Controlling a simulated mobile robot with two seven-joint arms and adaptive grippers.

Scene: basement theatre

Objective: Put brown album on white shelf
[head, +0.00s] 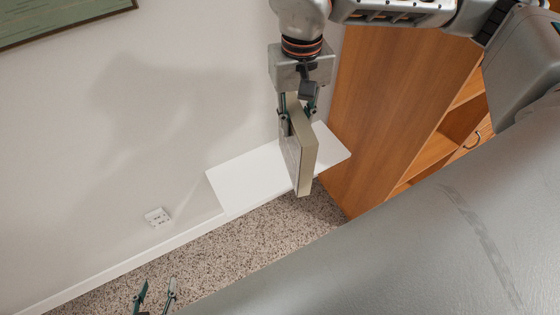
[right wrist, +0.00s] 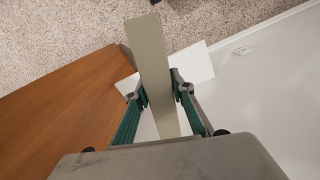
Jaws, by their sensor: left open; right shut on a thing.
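The album (head: 304,150) is a thin slab with a grey-tan edge, held on its edge. My right gripper (head: 298,108) is shut on it, with one finger on each side. The album also shows between the fingers in the right wrist view (right wrist: 152,60). The white shelf (head: 240,181) is a flat board on the wall, and the album is in front of or above it; I cannot tell whether they touch. The shelf also shows behind the album in the right wrist view (right wrist: 195,62). My left gripper (head: 155,294) is open and empty at the bottom left, low over the carpet.
A wooden cabinet (head: 390,100) stands right beside the shelf's right end. A wall socket (head: 157,217) is left of the shelf. A framed picture (head: 60,18) hangs at the upper left. The left part of the shelf is bare.

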